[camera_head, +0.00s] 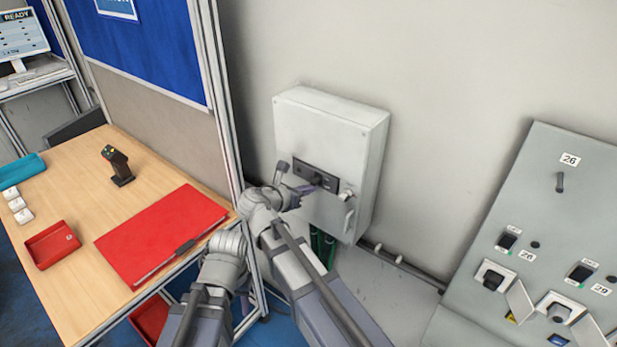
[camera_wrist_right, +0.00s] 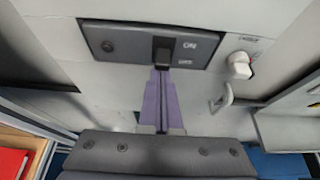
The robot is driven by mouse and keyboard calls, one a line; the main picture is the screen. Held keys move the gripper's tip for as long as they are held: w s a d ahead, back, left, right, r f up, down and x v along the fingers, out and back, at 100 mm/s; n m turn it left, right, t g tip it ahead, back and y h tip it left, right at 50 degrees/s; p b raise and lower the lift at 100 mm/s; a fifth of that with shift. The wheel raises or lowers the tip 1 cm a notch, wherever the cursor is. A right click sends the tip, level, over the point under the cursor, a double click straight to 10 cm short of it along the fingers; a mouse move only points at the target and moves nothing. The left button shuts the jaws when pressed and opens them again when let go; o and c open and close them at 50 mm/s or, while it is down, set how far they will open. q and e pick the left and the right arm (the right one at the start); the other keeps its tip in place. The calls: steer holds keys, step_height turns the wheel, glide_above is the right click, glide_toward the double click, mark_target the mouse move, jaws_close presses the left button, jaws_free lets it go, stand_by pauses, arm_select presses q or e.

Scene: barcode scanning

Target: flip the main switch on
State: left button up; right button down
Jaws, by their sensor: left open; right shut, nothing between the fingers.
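The main switch is a short black lever (camera_head: 317,180) on a dark plate on the front of a light grey wall box (camera_head: 330,130). In the right wrist view the lever (camera_wrist_right: 161,54) stands beside the printed words ON, above, and OFF, below; its black end points down towards OFF. My right gripper (camera_head: 297,192) is shut and empty. Its purple fingertips (camera_wrist_right: 160,72) are right under the lever's end; I cannot tell whether they touch it. My left gripper (camera_head: 243,284) hangs low beside the table, open, its fingers mostly hidden by my arms.
A white knob (camera_wrist_right: 240,65) and a handle (camera_head: 348,222) are right of the switch. The wooden table (camera_head: 75,195) at left holds a red folder (camera_head: 160,235), a scanner (camera_head: 118,166) and a red tray (camera_head: 52,245). A grey panel (camera_head: 545,220) stands at right.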

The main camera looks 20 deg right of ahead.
steer(key=shift+r+g+y+p, duration=0.3)
steer(key=shift+r+y+p, duration=0.1)
steer(key=shift+r+p, duration=0.35)
steer(key=shift+f+b, duration=0.65)
arm_select(q)
steer(key=shift+r, duration=1)
arm_select(e)
steer(key=shift+r, duration=0.15)
arm_select(q)
steer(key=shift+r+p, duration=0.7)
steer(key=shift+p, duration=0.1)
arm_select(e)
steer(key=shift+r, duration=0.7)
